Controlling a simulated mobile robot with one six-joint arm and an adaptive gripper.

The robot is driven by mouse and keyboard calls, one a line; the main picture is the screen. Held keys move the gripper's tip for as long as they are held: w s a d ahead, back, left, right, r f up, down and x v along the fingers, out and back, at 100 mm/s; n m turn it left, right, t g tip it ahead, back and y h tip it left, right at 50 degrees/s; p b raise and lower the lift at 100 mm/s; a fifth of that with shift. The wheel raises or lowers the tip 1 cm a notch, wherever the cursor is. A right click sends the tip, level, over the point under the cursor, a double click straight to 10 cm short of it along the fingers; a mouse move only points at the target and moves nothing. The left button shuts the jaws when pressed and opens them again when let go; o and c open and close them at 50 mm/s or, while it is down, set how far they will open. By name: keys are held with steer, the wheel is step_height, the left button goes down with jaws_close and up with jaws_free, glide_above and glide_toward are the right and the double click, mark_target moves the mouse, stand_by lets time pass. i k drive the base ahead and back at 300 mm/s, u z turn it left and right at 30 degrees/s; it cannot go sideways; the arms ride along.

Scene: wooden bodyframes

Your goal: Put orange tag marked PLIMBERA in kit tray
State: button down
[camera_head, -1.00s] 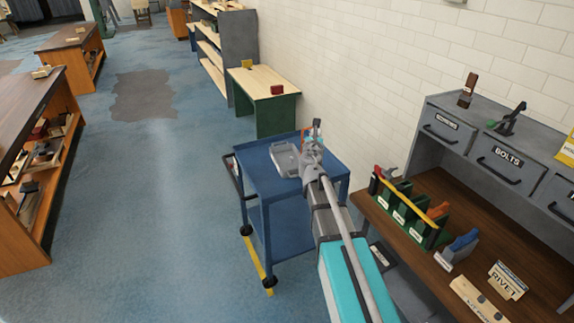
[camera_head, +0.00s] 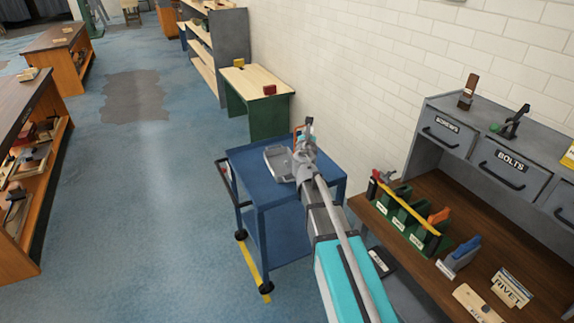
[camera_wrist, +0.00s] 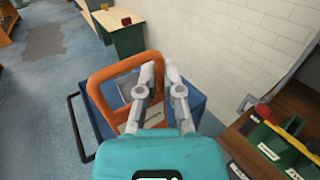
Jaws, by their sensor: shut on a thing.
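My gripper (camera_wrist: 160,72) is shut on the orange tag (camera_wrist: 99,88), a large orange loop in the wrist view. The tag is held above the blue cart; in the head view only a small orange patch of it (camera_head: 298,131) shows by the fingers. I cannot read any marking on it. The grey kit tray (camera_head: 270,151) lies on the cart's top, just left of my gripper in the head view. In the wrist view the tray is partly hidden behind the tag and fingers.
The blue cart (camera_head: 247,165) stands by the white brick wall. To its right is a workbench (camera_head: 430,190) with green bins (camera_head: 407,215) and grey drawers (camera_head: 500,163). A green table (camera_head: 259,85) stands behind the cart. The blue floor at left is open.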

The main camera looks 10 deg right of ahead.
mark_target(283, 164)
steer(key=i, duration=0.85)
steer(key=u, duration=0.05)
